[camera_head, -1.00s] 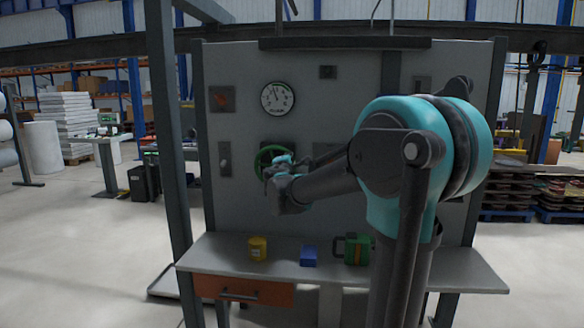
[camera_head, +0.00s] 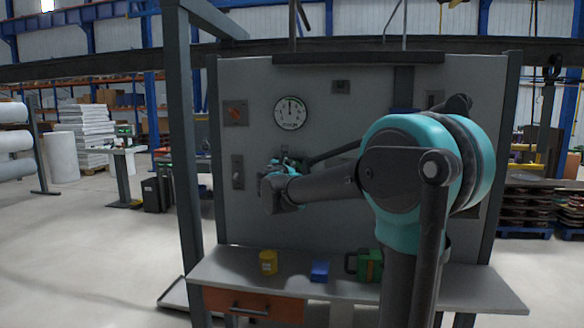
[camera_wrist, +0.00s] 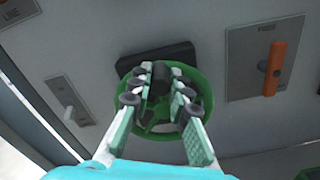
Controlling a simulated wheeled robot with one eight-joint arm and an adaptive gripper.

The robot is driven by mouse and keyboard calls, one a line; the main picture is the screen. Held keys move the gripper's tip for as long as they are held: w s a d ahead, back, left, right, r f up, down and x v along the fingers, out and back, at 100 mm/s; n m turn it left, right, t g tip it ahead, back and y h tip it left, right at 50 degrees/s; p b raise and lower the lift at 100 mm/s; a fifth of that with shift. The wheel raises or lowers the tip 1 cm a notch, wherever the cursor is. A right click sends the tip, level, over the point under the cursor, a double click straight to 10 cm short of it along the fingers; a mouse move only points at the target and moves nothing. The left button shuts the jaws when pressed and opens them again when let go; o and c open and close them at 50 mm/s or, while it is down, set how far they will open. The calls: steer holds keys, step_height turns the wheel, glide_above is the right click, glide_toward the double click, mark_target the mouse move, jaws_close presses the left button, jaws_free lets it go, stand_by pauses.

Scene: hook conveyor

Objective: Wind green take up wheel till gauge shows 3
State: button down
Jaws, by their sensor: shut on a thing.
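The green wheel (camera_wrist: 207,92) is in the middle of the wrist view, mounted on the grey panel. My gripper (camera_wrist: 160,72) reaches over the wheel, its two fingers shut on its dark middle part; the fingers partly hide the hub and spokes. In the head view my wrist hides most or all of the wheel. The round white gauge (camera_head: 290,113) is on the panel above my gripper. Its dark needle points about straight up; the numbers are too small to read.
A plate with an orange handle (camera_wrist: 272,70) is right of the wheel in the wrist view, and a pale lever (camera_wrist: 69,107) is left. The bench below holds a yellow container (camera_head: 268,262), a blue block (camera_head: 320,271) and a green item (camera_head: 368,265).

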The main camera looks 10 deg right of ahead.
steer(key=shift+w+a+n, duration=0.1)
steer(key=shift+a+n, duration=0.4)
steer(key=shift+n, duration=0.3)
steer(key=c, duration=1.4)
jaws_free()
steer(key=v, duration=1.2)
